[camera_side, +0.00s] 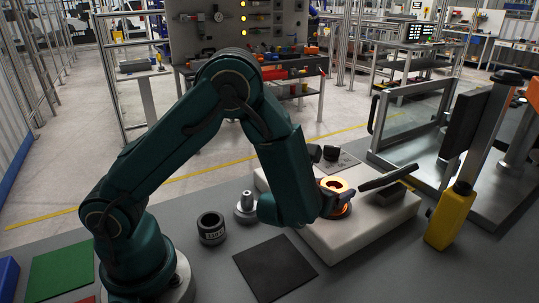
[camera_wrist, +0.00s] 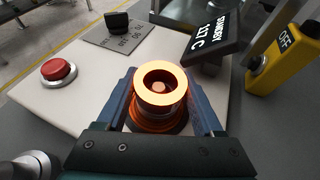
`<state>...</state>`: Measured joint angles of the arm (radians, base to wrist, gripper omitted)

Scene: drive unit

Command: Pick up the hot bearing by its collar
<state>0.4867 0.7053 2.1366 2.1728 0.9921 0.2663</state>
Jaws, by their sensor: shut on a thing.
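The hot bearing (camera_side: 335,191) glows orange and yellow on the white heater block (camera_side: 375,228). In the wrist view, the bearing (camera_wrist: 160,99) is a bright ring with an open centre, with a darker orange-lit part beneath it. My gripper (camera_wrist: 162,110) has one blue-grey finger on each side of it and is shut on it. In the side view, my gripper (camera_side: 333,203) reaches in from the left at bearing height. The collar is hard to tell apart in the glow, and the exact finger contact is partly hidden. Whether the bearing is lifted clear of the block cannot be told.
A tilted black display (camera_wrist: 213,38) reads "STANDBY" with a temperature. A yellow post (camera_wrist: 275,65) marked OFF stands to the right. A red button (camera_wrist: 58,70) is on the left. A dark ring (camera_side: 211,229), a metal stepped part (camera_side: 246,207) and a black mat (camera_side: 274,268) lie nearby.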

